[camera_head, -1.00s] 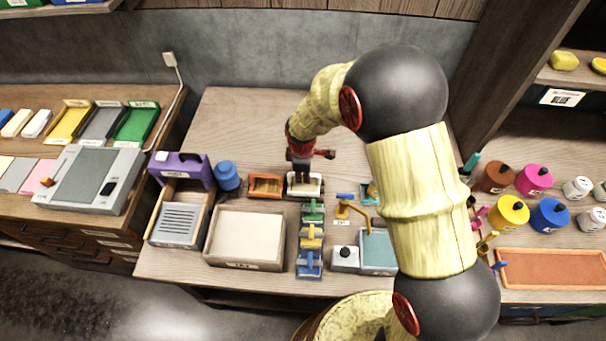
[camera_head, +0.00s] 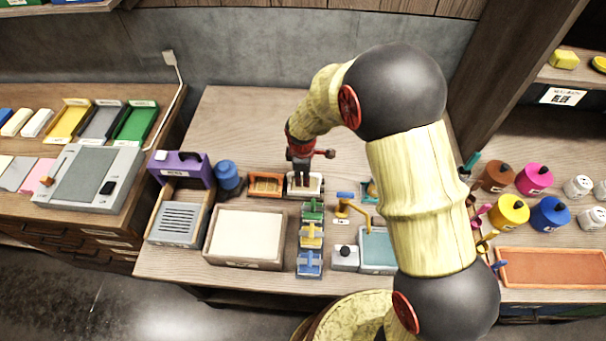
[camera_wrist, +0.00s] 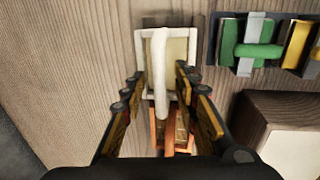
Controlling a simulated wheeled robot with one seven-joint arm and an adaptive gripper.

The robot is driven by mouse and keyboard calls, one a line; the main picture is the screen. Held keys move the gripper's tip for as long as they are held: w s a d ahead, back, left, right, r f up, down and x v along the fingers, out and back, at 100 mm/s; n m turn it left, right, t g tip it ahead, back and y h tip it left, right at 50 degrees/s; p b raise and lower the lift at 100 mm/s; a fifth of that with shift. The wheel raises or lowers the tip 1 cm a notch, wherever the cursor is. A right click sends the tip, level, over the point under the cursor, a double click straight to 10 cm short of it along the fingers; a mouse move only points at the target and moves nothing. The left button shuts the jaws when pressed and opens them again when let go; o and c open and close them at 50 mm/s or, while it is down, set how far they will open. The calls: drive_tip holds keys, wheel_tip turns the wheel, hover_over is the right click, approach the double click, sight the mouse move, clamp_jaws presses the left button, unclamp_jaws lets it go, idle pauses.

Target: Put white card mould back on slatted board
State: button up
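The white card mould (camera_head: 316,188) sits on the wooden bench, just above the green mould in the head view. In the wrist view the mould (camera_wrist: 150,50) is a pale rectangular frame with a raised white handle along its middle. My gripper (camera_wrist: 160,76) is open, with one finger on each side of the white handle and visible gaps between. In the head view my gripper (camera_head: 303,172) is directly over the mould and hides part of it. A grey slatted board (camera_head: 178,224) lies in a wooden tray at the bench's left.
A small orange tray (camera_head: 266,185) lies close left of the mould. Green (camera_head: 312,211), yellow (camera_head: 311,235) and blue (camera_head: 309,264) moulds line up in front. A large cream-filled tray (camera_head: 246,235) stands between them and the slatted board. The bench's back is clear.

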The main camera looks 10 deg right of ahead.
wheel_tip(320, 180, up, 12)
drive_tip(key=s, duration=0.2)
drive_tip(key=shift+a, duration=0.2)
idle(0.4)
